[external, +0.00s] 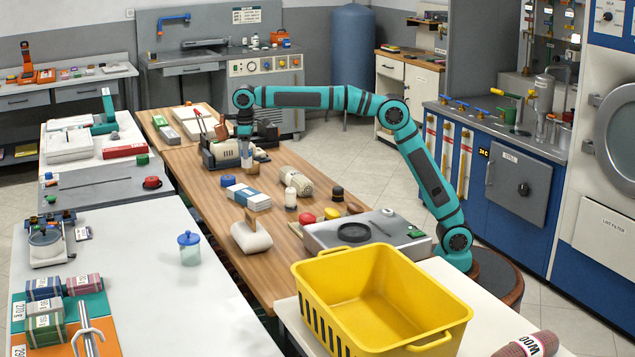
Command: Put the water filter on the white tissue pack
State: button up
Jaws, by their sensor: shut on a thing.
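My gripper (246,150) points down over the far part of the wooden table, beside a cream and dark machine. It is shut on a small pale thing (246,162), which seems to be the water filter; it is small and partly hidden by the fingers.
Between them lie a blue-and-white pack (250,197), a blue cap (228,181), a cream roll (296,182) and a small bottle (291,199). The cream and dark machine (222,153) stands left of the gripper. A yellow crate (375,300) stands in front.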

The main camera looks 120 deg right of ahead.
jog(key=shift+w+a+f, duration=0.2)
jog(key=shift+a, duration=0.1)
jog(key=shift+f, duration=4.75)
jog(key=shift+f, duration=0.1)
jog(key=o, duration=1)
jog(key=shift+o, duration=0.2)
notch_tip(320, 180, up, 12)
jog(key=shift+f, duration=0.1)
jog(key=shift+r, duration=0.2)
